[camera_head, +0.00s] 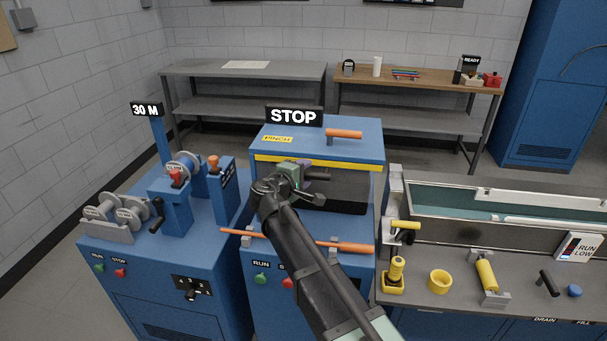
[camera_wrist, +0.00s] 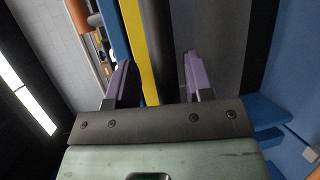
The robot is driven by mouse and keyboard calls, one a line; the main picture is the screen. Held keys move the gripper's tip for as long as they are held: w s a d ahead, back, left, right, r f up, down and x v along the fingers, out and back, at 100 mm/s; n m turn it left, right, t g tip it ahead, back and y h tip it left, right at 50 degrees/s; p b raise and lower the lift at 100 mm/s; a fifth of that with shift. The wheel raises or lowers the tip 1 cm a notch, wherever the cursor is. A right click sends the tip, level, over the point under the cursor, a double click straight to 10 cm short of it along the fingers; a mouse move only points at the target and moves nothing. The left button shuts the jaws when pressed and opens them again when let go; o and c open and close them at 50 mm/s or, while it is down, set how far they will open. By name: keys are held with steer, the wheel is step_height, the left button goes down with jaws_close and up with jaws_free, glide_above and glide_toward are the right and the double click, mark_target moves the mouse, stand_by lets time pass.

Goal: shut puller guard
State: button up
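The puller is the blue machine in the middle of the head view, with a STOP sign (camera_head: 294,117) and a PINCH label. Its blue guard (camera_head: 345,147) has a yellow front edge (camera_head: 335,167) and an orange handle (camera_head: 344,133) on top. A dark area shows below the yellow edge, partly hidden by my arm. My gripper (camera_head: 310,175) is in front of that area, close to the yellow edge. In the wrist view its two purple fingers (camera_wrist: 158,80) are apart, with the yellow edge (camera_wrist: 138,40) and a black strip between them. I see nothing gripped; contact cannot be told.
A blue spool stand with a lever (camera_head: 175,195) is at the left. A grey water trough (camera_head: 490,210) and yellow tools are at the right. Workbenches stand behind.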

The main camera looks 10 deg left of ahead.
steer(key=p+v, duration=0.2)
steer(key=v, duration=0.8)
steer(key=shift+s+a, duration=0.2)
steer(key=shift+s, duration=0.15)
steer(key=s+d+f+m+g+y, duration=0.2)
steer(key=s+d+f+m+g, duration=0.4)
steer(key=s+d+f+g, duration=0.4)
steer(key=s+d+f+m+g+y, duration=0.2)
steer(key=s+d+m, duration=0.1)
steer(key=d, duration=0.7)
steer(key=s+d+f+m+g+y, duration=0.2)
steer(key=s+d+m+y, duration=0.1)
steer(key=d, duration=0.7)
steer(key=shift+s+d+m, duration=0.4)
steer(key=shift+s+m, duration=0.4)
